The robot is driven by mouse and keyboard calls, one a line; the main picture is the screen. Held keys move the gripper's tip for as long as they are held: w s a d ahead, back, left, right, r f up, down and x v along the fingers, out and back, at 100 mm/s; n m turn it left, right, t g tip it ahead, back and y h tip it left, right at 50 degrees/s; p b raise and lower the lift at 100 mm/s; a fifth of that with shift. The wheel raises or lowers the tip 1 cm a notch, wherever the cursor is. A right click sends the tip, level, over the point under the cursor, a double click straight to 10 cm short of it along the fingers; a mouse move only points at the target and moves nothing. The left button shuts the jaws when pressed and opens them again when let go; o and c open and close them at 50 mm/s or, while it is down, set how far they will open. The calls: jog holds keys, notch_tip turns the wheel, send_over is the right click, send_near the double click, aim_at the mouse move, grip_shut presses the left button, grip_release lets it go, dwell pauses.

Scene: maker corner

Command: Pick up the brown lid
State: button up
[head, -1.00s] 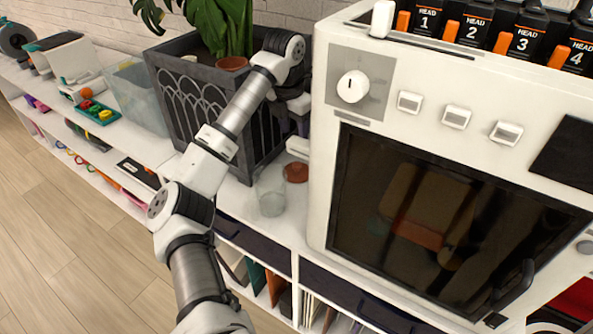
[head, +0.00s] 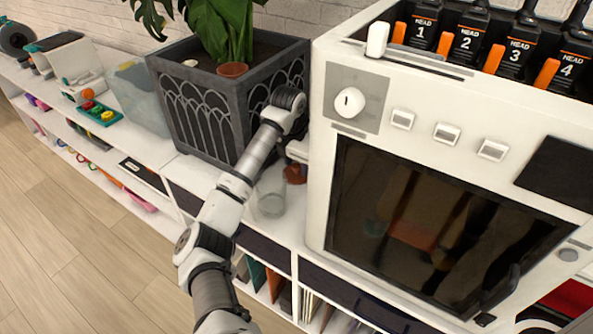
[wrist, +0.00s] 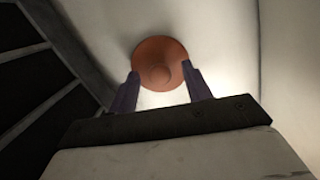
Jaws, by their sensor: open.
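The brown lid (head: 295,175), round with a small knob, lies on the white shelf top in the narrow gap between the planter and the big white machine. In the wrist view the lid (wrist: 160,52) is seen from above. My gripper (wrist: 160,82) is open, with its two dark fingers apart at the near left and right sides of the lid. Nothing is held. Whether the fingers touch the lid I cannot tell.
A clear glass jar (head: 270,198) stands just in front of the lid. The dark grey planter (head: 205,112) is close on the left, and the white machine (head: 325,200) close on the right.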

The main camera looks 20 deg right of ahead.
jog(key=shift+c, duration=0.3)
jog(key=c, duration=1)
jog(key=shift+r, duration=0.1)
